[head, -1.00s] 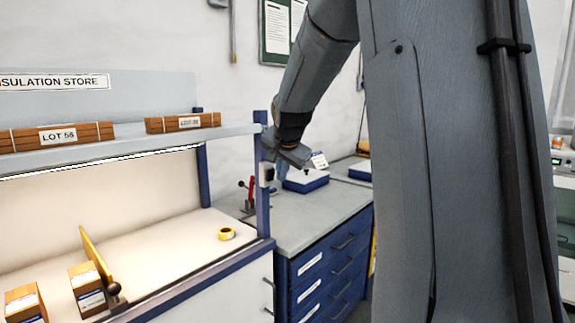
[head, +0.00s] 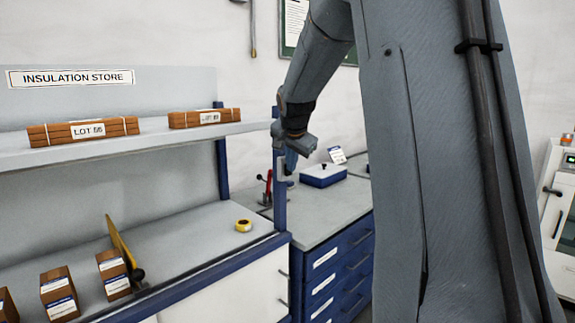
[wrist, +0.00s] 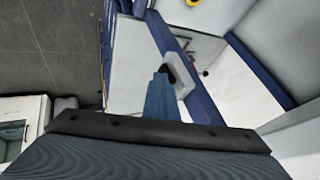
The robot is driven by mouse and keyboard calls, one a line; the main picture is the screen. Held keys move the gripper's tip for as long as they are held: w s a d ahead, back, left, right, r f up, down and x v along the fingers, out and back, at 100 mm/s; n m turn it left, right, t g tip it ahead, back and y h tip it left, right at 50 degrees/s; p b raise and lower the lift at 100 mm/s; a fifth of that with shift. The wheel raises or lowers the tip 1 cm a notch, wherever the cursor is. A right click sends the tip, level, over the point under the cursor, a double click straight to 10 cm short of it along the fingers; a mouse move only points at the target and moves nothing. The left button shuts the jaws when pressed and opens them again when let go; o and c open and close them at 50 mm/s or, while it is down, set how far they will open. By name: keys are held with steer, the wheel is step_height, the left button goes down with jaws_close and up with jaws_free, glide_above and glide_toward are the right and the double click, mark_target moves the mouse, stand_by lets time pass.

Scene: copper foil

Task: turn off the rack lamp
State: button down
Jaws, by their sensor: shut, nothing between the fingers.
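The rack (head: 160,137) with the INSULATION STORE sign fills the left of the head view. The space under its shelf is grey and shaded, with no lit strip showing, so the rack lamp looks off. A small pale switch box (head: 282,164) sits on the rack's blue right front post. In the wrist view the switch box (wrist: 181,82) shows a black rocker on its face. My gripper (head: 291,166) is shut and empty, pointing down beside the box. Its blue fingers (wrist: 160,98) end at or very near the rocker; I cannot tell if they touch.
Cartons (head: 58,292), a yellow upright divider (head: 120,242) and a tape roll (head: 243,225) stand on the rack's lower surface. LOT bundles (head: 84,131) lie on the shelf. A drawer bench (head: 335,215) with a blue-white box (head: 323,176) is close behind my gripper.

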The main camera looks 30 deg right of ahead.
steer(key=shift+r+p, duration=0.45)
steer(key=shift+r, duration=0.3)
steer(key=b+v, duration=0.2)
steer(key=v, duration=1)
steer(key=shift+d, duration=0.35)
